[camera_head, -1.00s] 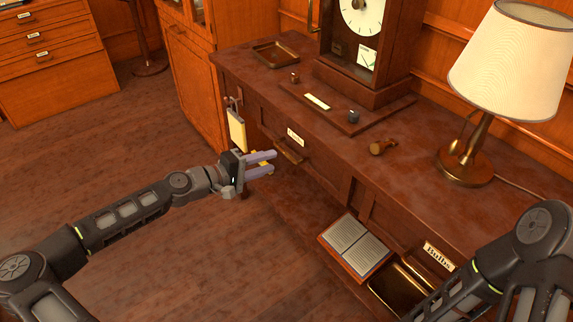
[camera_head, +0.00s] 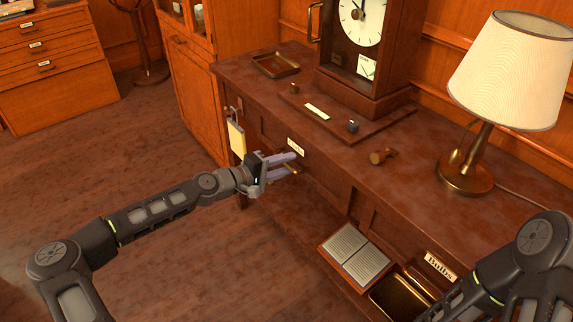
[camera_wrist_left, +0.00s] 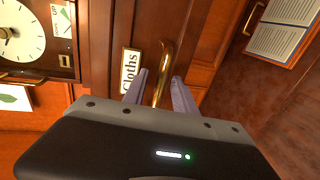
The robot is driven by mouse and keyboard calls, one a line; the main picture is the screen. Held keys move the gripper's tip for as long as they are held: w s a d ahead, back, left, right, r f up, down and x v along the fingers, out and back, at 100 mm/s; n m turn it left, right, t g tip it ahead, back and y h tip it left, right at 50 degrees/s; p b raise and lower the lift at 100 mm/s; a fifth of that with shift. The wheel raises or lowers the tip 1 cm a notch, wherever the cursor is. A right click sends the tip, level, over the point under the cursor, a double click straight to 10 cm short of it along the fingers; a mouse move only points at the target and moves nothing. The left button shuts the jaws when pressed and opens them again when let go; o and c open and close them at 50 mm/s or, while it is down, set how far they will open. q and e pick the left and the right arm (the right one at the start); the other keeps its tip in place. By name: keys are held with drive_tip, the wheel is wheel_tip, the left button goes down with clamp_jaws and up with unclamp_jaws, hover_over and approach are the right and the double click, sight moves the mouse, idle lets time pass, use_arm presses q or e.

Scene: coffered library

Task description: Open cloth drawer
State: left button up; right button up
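The cloth drawer is in the front of the brown desk and looks shut. Its label (camera_head: 296,148) is small in the head view and reads "Cloths" in the left wrist view (camera_wrist_left: 130,72). Its curved brass handle (camera_wrist_left: 164,68) sticks out beside the label. My left gripper (camera_head: 294,162) is at the drawer front. In the left wrist view its two purple fingers (camera_wrist_left: 160,92) are open, one on each side of the handle, with gaps showing. My right arm is at the lower right of the head view, and its gripper is out of the picture.
The desk top (camera_head: 420,130) holds a clock (camera_head: 362,45), a lamp (camera_head: 466,165), a brass tray (camera_head: 276,65) and small items. A yellow tag (camera_head: 236,137) hangs near the left end. An open book (camera_head: 355,254) lies by a drawer labelled "Bulbs" (camera_head: 440,266). Floor at left is clear.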

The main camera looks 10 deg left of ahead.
use_arm(q)
drive_tip(key=shift+w+d, duration=0.2)
clamp_jaws()
idle(0.3)
drive_tip(key=shift+f, duration=0.1)
idle(1.0)
